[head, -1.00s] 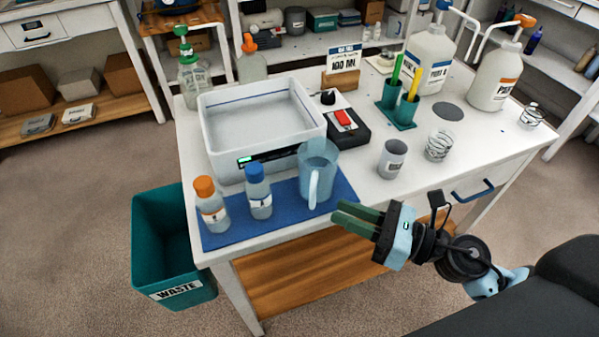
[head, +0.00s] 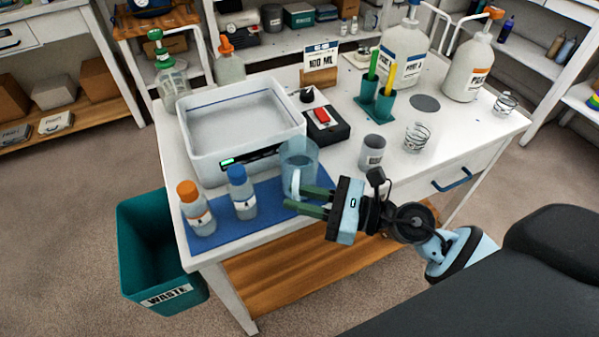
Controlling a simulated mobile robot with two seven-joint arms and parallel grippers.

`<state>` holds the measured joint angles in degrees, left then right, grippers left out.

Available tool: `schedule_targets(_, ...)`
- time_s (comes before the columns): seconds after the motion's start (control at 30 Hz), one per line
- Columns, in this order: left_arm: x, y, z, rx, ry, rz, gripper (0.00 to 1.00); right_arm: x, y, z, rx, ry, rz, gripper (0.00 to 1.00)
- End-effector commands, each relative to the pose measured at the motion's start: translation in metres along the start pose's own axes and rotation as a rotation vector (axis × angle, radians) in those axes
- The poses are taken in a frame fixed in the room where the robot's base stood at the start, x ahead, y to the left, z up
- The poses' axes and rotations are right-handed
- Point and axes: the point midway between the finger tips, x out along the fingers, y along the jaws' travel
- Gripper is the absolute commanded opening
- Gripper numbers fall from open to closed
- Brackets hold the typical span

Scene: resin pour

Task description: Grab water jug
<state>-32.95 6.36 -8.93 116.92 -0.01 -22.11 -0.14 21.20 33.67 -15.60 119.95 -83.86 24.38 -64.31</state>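The water jug (head: 299,158) is a translucent blue pitcher standing upright at the right end of the blue mat (head: 237,228). Its handle (head: 295,184) faces the front edge of the table. My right gripper (head: 296,197) comes in from the right, with its two green fingers apart and pointing left. The fingertips are at the lower part of the handle in the picture. I cannot tell whether they touch it or whether the handle lies between them. My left gripper is not in view.
An orange-capped bottle (head: 197,213) and a blue-capped bottle (head: 243,197) stand left on the mat. A white tub (head: 205,160) is behind the jug. A grey cup (head: 372,152) and a clear glass (head: 417,138) stand to the right. A teal waste bin (head: 150,250) is on the floor.

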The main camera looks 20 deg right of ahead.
Motion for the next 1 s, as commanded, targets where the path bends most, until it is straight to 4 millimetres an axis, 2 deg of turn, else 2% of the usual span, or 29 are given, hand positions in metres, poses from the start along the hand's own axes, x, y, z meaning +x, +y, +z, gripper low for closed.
schedule_targets(0.1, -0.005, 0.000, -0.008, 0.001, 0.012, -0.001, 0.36, 0.018, -0.002, 0.004, -0.002, -0.005, 0.000, 0.21)
schedule_targets(0.27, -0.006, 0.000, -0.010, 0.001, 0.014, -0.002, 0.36, 0.030, -0.001, 0.002, -0.001, -0.002, 0.000, 0.21)
schedule_targets(0.5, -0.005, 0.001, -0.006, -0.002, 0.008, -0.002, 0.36, 0.031, -0.001, 0.001, 0.000, 0.000, 0.000, 0.21)
schedule_targets(0.67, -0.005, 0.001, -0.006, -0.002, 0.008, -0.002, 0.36, 0.030, -0.001, 0.001, 0.000, 0.000, 0.000, 0.00)
schedule_targets(1.0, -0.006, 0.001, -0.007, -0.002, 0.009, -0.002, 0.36, 0.030, -0.001, 0.002, -0.002, -0.002, -0.001, 0.00)
